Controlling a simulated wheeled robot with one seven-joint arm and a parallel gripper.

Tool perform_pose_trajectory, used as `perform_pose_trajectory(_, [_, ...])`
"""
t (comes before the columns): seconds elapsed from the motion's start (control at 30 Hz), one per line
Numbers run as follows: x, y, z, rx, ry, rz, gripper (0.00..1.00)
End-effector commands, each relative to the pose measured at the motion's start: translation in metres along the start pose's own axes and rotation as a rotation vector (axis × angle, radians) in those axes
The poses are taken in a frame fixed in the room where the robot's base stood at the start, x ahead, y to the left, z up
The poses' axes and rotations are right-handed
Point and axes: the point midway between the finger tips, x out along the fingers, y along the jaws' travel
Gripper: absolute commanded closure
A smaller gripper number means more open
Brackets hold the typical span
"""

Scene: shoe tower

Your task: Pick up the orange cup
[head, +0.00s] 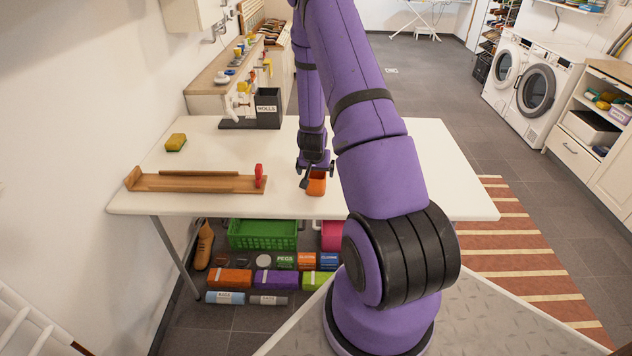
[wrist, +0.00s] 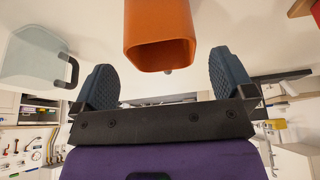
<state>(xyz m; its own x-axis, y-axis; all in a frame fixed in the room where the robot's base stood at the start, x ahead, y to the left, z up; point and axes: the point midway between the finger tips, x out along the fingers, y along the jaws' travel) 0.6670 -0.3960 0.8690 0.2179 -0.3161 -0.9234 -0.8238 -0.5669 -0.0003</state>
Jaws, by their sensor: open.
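The orange cup (head: 316,186) stands on the white table near its front edge, left of my upper arm. My gripper (head: 318,171) points down right at the cup, and its dark fingers hide part of the cup's top. In the wrist view the cup (wrist: 160,25) shows at the top middle with its open mouth facing the camera. The two dark blue fingers of my gripper (wrist: 162,62) are spread wide on either side, with gaps between them and the cup. The gripper is open and holds nothing.
A wooden board with a red knob (head: 195,183) lies left of the cup on the table (head: 300,206). A yellow sponge (head: 176,142) and a dark box (head: 267,107) stand farther back. A pale blue-grey object with a dark handle (wrist: 32,60) shows in the wrist view.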

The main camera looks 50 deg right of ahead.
Motion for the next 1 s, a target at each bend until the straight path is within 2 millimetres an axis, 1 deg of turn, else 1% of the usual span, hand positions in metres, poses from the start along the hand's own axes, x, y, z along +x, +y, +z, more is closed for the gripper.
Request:
perform_pose_trajectory(0.3, [0.039,-0.002,0.004,0.001,-0.003,0.001,0.00])
perform_pose_trajectory(0.4, [0.047,-0.002,0.004,0.001,-0.001,0.000,0.00])
perform_pose_trajectory(0.5, [0.050,-0.002,0.004,0.000,-0.002,0.000,0.00])
perform_pose_trajectory(0.7, [0.050,-0.002,0.004,0.000,-0.001,0.000,0.00])
perform_pose_trajectory(0.87, [0.050,-0.002,0.004,0.000,-0.001,0.000,0.37])
perform_pose_trajectory(0.9, [0.050,-0.002,0.004,0.000,-0.001,0.000,0.46])
perform_pose_trajectory(0.93, [0.050,-0.002,0.004,0.000,-0.001,0.000,0.49])
perform_pose_trajectory(1.0, [0.050,-0.002,0.004,0.000,-0.001,0.000,0.49])
